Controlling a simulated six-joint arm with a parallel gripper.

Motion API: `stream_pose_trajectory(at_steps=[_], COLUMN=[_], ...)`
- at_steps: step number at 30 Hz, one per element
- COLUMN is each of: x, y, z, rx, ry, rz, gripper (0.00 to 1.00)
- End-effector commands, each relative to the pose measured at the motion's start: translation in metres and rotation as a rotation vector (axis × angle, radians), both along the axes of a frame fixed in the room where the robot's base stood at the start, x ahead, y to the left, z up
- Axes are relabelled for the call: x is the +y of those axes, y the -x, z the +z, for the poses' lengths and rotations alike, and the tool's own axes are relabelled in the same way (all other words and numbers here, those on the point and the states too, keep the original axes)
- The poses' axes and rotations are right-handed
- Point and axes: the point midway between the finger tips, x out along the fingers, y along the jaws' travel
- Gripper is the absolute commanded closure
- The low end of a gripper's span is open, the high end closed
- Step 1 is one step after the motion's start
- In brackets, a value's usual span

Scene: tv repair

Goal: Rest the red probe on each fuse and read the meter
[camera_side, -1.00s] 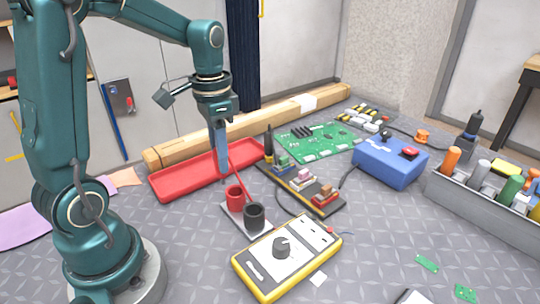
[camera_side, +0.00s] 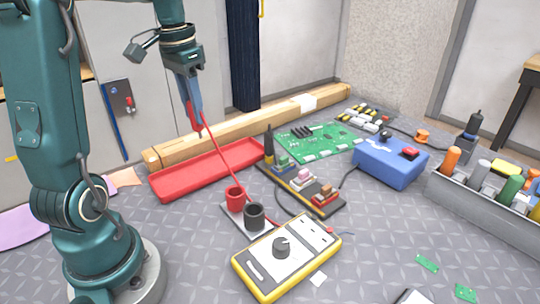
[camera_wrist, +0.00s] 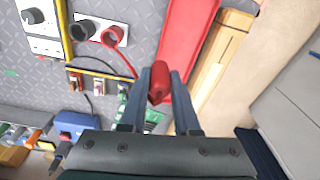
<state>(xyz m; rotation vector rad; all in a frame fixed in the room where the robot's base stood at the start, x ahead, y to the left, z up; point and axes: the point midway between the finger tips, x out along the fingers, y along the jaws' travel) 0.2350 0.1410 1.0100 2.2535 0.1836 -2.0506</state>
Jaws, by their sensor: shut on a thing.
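My gripper (camera_side: 196,120) is shut on the red probe (camera_wrist: 158,84) and holds it high above the red tray's left part. The probe hangs between the fingers in the wrist view, its red lead running to the red cup (camera_side: 235,197). Several fuses sit in a row on the dark fuse strip (camera_side: 338,208), to the right of my gripper and apart from the probe. The yellow meter (camera_side: 262,278) lies at the front with a dark dial; its reading is too small to tell. A black probe (camera_side: 268,145) stands upright at the strip's far end.
A black cup (camera_side: 253,215) stands beside the red cup. The red tray (camera_side: 205,172) is empty. A wooden beam (camera_side: 240,122), green circuit board (camera_side: 310,140) and blue box (camera_side: 385,165) lie behind. A grey tool bin (camera_side: 475,205) is at the right.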

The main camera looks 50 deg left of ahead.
Motion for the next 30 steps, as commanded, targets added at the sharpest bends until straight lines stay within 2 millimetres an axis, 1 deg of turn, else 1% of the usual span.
stream_pose_trajectory(at_steps=[1, 3, 5, 6, 8, 9, 11, 13, 15, 18, 21, 25, 30], x=[-0.006, -0.018, -0.032, -0.042, -0.06, -0.074, -0.096, -0.122, -0.149, -0.181, -0.202, -0.212, -0.212], y=[-0.018, -0.043, -0.063, -0.076, -0.094, -0.105, -0.119, -0.132, -0.14, -0.144, -0.143, -0.141, -0.141], z=[0.0, 0.001, 0.0, -0.001, -0.003, -0.004, -0.007, -0.012, -0.016, -0.024, -0.031, -0.034, -0.034], rx=[-0.009, -0.021, -0.03, -0.038, -0.047, -0.055, -0.066, -0.078, -0.091, -0.11, -0.127, -0.146, -0.155], ry=[-0.002, -0.006, -0.009, -0.012, -0.015, -0.017, -0.019, -0.021, -0.023, -0.022, -0.022, -0.023, -0.024], rz=[0.001, 0.011, 0.01, 0.005, -0.009, -0.021, -0.047, -0.089, -0.139, -0.221, -0.277, -0.304, -0.306], gripper=[1.0, 1.0, 1.0, 1.0, 1.0, 1.0, 1.0, 1.0, 1.0, 1.0, 1.0, 1.0, 1.0])
